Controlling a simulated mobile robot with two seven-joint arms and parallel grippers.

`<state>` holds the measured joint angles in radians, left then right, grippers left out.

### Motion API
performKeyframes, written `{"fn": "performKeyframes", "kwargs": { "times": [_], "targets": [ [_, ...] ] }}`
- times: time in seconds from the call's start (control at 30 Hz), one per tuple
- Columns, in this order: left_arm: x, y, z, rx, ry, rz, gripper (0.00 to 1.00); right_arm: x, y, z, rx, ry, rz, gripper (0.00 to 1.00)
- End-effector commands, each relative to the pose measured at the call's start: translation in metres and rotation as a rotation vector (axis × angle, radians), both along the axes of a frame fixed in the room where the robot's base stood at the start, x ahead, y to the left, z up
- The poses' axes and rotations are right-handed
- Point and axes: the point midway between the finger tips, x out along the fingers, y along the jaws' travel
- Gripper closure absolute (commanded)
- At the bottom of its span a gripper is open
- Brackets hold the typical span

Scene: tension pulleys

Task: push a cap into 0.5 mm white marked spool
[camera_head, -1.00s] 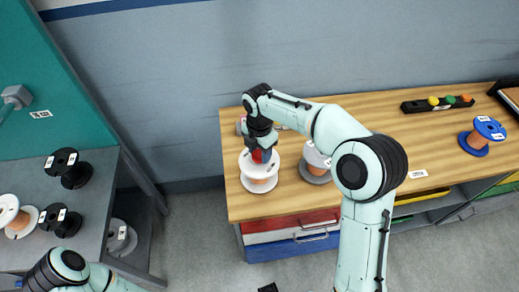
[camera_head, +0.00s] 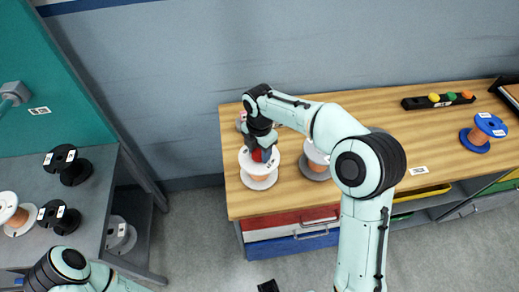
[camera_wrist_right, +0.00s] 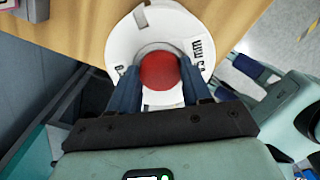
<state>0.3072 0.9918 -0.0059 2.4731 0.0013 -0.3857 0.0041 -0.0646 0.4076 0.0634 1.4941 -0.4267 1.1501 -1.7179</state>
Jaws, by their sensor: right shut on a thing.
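The white marked spool (camera_head: 258,179) stands upright at the left end of the wooden bench, and its white top flange (camera_wrist_right: 125,45) with black "mm" lettering shows in the right wrist view. A red cap (camera_wrist_right: 160,71) is at the middle of the flange, over the hub. My right gripper (camera_head: 262,153) is shut on the red cap, its two blue fingers on either side of it. How deep the cap sits in the hub is hidden by the fingers. My left arm shows at the bottom left; its gripper is out of view.
A second, grey-white spool (camera_head: 316,160) stands just right of the white spool. A black holder (camera_head: 438,101) with yellow, green and orange caps and a blue spool (camera_head: 482,133) are further right on the wooden bench (camera_head: 435,150). Several spools stand on the grey bench (camera_head: 95,205) at left.

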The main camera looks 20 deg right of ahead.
Motion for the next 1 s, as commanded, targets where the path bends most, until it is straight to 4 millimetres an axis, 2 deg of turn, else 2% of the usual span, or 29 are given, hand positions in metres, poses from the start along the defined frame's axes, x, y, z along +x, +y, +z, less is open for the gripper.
{"fn": "performKeyframes", "kwargs": {
  "times": [0.1,0.13,0.2,0.23,0.57,0.67,1.0],
  "targets": [
    [0.000,0.000,0.000,0.000,0.000,0.000,0.57,-0.001,0.000,-0.003,0.000,0.006,0.001,0.81],
    [0.000,0.000,0.000,0.000,0.000,0.000,0.57,-0.001,0.000,-0.003,0.000,0.006,0.001,0.49],
    [0.000,0.000,0.000,0.000,0.000,0.000,0.57,-0.001,0.000,-0.003,-0.001,0.007,0.001,0.26],
    [0.000,0.000,0.000,0.000,0.000,0.000,0.57,-0.001,0.000,-0.003,-0.001,0.007,0.001,0.22],
    [0.000,0.000,0.001,0.000,0.000,0.000,0.57,-0.001,0.000,0.002,-0.001,0.007,-0.001,0.22],
    [0.001,0.000,0.003,-0.001,-0.002,0.000,0.57,0.000,0.000,0.016,-0.001,0.002,-0.001,0.22],
    [0.010,0.000,0.019,-0.001,-0.011,0.000,0.57,0.001,0.001,0.094,0.000,-0.003,0.001,0.22]
  ]
}}
